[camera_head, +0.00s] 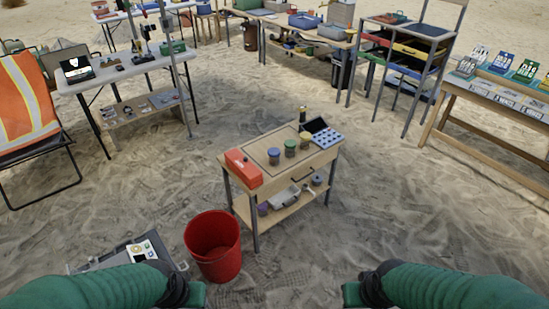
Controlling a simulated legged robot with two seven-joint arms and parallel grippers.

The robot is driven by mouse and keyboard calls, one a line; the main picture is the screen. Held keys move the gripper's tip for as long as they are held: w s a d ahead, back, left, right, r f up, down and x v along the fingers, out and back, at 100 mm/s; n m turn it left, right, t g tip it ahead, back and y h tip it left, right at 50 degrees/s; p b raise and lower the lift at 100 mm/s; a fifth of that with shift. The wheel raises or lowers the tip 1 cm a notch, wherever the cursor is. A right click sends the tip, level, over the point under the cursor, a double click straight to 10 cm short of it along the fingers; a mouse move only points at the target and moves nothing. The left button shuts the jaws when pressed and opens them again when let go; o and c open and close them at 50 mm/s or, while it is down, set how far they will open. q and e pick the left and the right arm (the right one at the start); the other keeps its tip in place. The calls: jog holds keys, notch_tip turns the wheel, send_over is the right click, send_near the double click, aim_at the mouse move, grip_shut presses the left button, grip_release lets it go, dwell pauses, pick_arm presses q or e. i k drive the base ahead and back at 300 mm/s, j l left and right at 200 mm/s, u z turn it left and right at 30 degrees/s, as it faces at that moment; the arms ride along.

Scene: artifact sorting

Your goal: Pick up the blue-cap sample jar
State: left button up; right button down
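The blue-cap sample jar (274,156) stands upright on the small wooden work table (245,158), left of a green-cap jar (290,148) and a yellow-cap jar (305,140). My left gripper (196,294) is at the bottom edge of the view, left of centre, in front of the red bucket. My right gripper (352,294) is at the bottom edge, right of centre. Both are well apart from the jar, on the near side of the table. Their fingers are too cropped and dark to tell open from shut.
A red box (243,168) lies on the table's left end, and a dark tray (322,133) is at its right end. A red bucket (213,246) stands on the sand at the table's near left. An open case (125,254) lies further left. Sand right of the table is clear.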

aim_at(272, 161)
jog(key=i+l+u, duration=0.1)
jog(key=u, duration=1.45)
jog(key=l+u, duration=0.25)
jog(key=l, duration=0.2)
jog(key=i+l+u, duration=0.1)
jog(key=l+u, duration=0.15)
jog(key=l, duration=0.2)
jog(key=l+u, duration=0.25)
jog(key=l, duration=0.15)
jog(key=l+u, duration=0.25)
jog(key=l, duration=0.2)
jog(key=k+l+u, duration=0.2)
jog(key=l, duration=0.2)
jog(key=l+u, duration=0.25)
jog(key=l, duration=0.15)
jog(key=k+l+u, duration=0.25)
jog(key=l, duration=0.15)
jog(key=k+l+u, duration=0.25)
jog(key=k+l, duration=0.2)
jog(key=l, duration=0.2)
jog(key=k+l, duration=0.2)
jog(key=l, duration=0.2)
jog(key=k+l, duration=0.2)
jog(key=l, duration=0.25)
jog(key=k+l, duration=0.2)
jog(key=l, duration=0.2)
